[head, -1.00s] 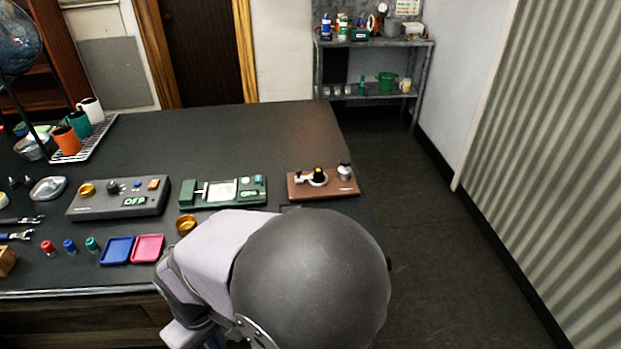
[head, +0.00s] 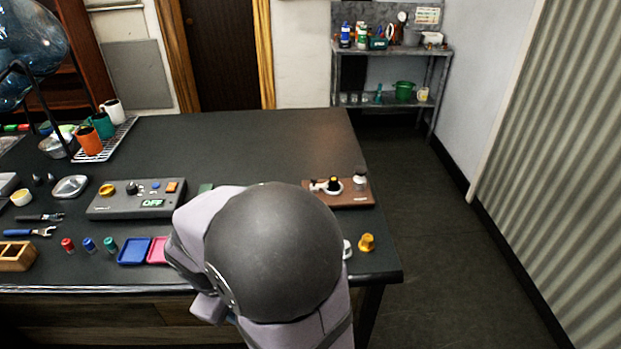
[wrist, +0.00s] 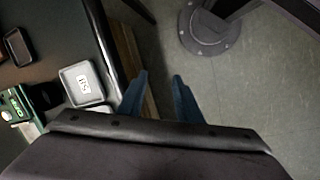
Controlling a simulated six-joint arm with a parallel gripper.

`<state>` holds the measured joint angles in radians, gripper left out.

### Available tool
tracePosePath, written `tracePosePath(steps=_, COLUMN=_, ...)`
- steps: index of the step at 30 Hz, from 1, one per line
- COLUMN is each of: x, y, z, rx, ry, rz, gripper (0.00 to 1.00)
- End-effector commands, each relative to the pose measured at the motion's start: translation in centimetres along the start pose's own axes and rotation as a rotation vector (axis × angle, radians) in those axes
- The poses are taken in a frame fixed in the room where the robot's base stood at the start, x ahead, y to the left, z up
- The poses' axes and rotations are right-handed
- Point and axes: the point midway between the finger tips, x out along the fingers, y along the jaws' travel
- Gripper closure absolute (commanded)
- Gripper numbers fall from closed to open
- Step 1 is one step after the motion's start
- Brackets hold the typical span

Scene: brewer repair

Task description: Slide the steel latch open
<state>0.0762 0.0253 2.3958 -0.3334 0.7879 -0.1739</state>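In the head view my arm covers most of the green panel, and only a sliver of it (head: 205,188) shows. Part of a green panel with a lit display also shows at the left of the wrist view (wrist: 14,106). I cannot tell which part is the steel latch. My gripper (wrist: 160,75) has its two blue fingers apart with nothing between them, over the table edge and floor. It is hidden in the head view.
A grey control box (head: 138,199) reading OFF, a blue tray (head: 133,251) and a pink tray (head: 158,250) lie left of my arm. A gold knob (head: 367,242) sits near the table's right front corner. The back of the table (head: 240,145) is clear.

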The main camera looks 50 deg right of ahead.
Motion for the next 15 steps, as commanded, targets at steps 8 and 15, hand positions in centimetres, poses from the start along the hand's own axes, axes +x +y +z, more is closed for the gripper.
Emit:
tracePosePath(steps=8, x=-0.2, y=13.8, z=-0.7, rx=-0.451, ry=-0.231, rz=0.275, gripper=0.68)
tracePosePath(steps=15, x=0.3, y=25.4, z=-1.8, rx=-0.815, ry=-0.505, rz=0.476, gripper=0.68)
